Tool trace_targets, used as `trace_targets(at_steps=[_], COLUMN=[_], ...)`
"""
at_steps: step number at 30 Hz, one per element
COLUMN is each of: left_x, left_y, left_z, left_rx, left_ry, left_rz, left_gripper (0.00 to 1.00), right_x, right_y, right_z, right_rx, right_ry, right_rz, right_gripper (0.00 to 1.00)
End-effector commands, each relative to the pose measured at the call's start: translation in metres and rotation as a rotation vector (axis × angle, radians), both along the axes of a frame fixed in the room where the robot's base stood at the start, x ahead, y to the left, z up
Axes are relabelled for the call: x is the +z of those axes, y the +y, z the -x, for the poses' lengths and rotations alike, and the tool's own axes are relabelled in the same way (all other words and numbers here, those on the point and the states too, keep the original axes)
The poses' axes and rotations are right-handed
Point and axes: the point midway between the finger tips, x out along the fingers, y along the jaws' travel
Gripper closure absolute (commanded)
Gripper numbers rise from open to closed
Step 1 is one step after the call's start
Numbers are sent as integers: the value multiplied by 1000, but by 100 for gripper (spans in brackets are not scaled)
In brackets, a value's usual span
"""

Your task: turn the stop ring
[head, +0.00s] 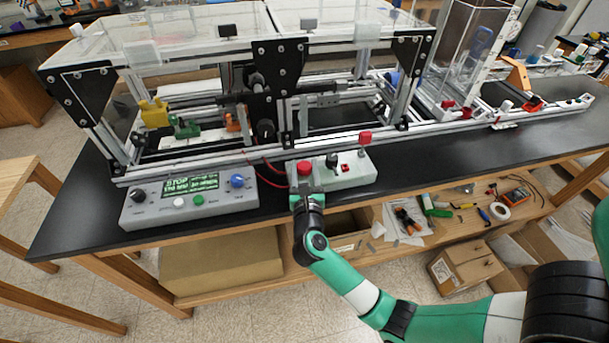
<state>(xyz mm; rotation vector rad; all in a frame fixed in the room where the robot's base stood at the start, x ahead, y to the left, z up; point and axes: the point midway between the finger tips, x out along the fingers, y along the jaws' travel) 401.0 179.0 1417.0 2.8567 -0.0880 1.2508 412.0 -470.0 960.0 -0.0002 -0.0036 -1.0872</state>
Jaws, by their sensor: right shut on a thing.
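A red round stop knob (304,167) stands on the left end of a light grey control box (345,178) at the front of the bench. I take it for the stop ring; no separate ring can be made out. My right gripper (305,186), on the green and white arm, is at the knob from the front and is shut on it. The fingertips are small and partly hidden. My left gripper is not in view.
A grey panel (160,210) with a green screen reading STOP stands to the left. The extrusion frame (285,150) rises just behind.

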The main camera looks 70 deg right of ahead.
Motion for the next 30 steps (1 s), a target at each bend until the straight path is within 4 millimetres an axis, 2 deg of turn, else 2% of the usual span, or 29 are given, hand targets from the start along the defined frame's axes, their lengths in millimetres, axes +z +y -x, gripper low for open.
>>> trace_targets(at_steps=[1,15,21,30], left_x=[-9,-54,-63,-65], left_y=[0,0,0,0], left_z=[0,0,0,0], left_rx=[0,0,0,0], left_ry=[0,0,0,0], left_rz=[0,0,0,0], left_gripper=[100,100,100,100], right_x=[-4,-5,-3,-2], right_y=[1,0,0,0], right_z=[-3,-2,-1,-1], right_rx=[-37,-386,-452,-477], right_ry=[-3,1,2,6], right_rz=[-1,-4,-4,-6], right_gripper=[100,100,100,100])
